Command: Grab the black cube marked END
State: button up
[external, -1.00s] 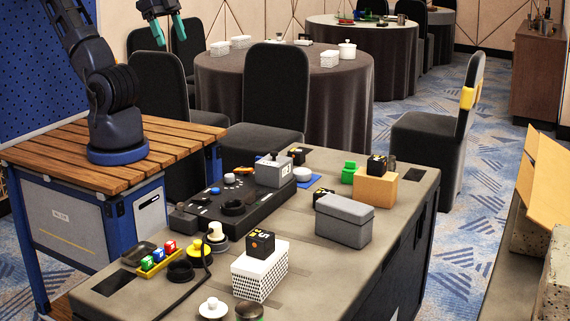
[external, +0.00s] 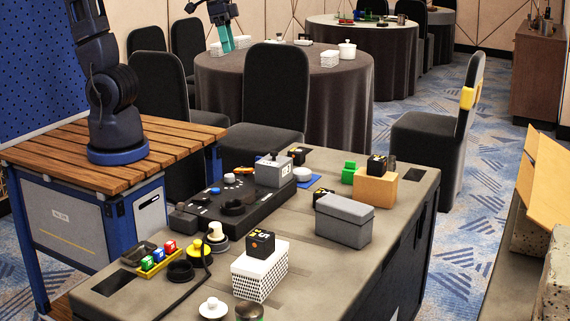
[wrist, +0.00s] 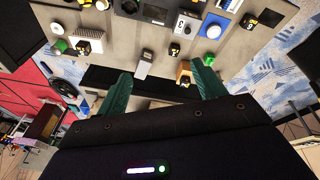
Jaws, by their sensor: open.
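Several black cubes with yellow marks stand on the grey table; I cannot read END on any. One cube (external: 260,243) is on a white perforated box, one cube (external: 377,164) on an orange-tan block, one cube (external: 322,195) is partly hidden behind a grey box, and a small dark one (external: 297,155) is farther back. In the wrist view, cubes show at left (wrist: 83,47), centre (wrist: 174,49) and right (wrist: 249,20). My gripper (external: 228,40) is open and empty, raised beyond the table's far side. Its teal fingers (wrist: 163,88) are spread in the wrist view.
A grey box (external: 344,220), the white perforated box (external: 259,272) and a black console (external: 240,203) crowd the grey table (external: 330,285). Black chairs (external: 278,85) and a round table (external: 300,105) stand behind. The table's near right part is clear.

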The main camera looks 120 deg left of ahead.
jog(key=w+a+f+n+g, duration=0.1)
jog(key=w+a+f+n, duration=0.4)
jog(key=a, duration=0.5)
jog(key=n+g+h, duration=0.2)
jog(key=n, duration=0.6)
send_near(297, 150)
jog(key=shift+s, duration=0.15)
jog(key=shift+s+f, duration=0.1)
jog(key=shift+f, duration=0.45)
jog(key=f, duration=0.3)
jog(key=d+f, duration=0.1)
jog(key=f, duration=0.6)
jog(key=shift+d, duration=0.3)
jog(key=c, duration=1.1)
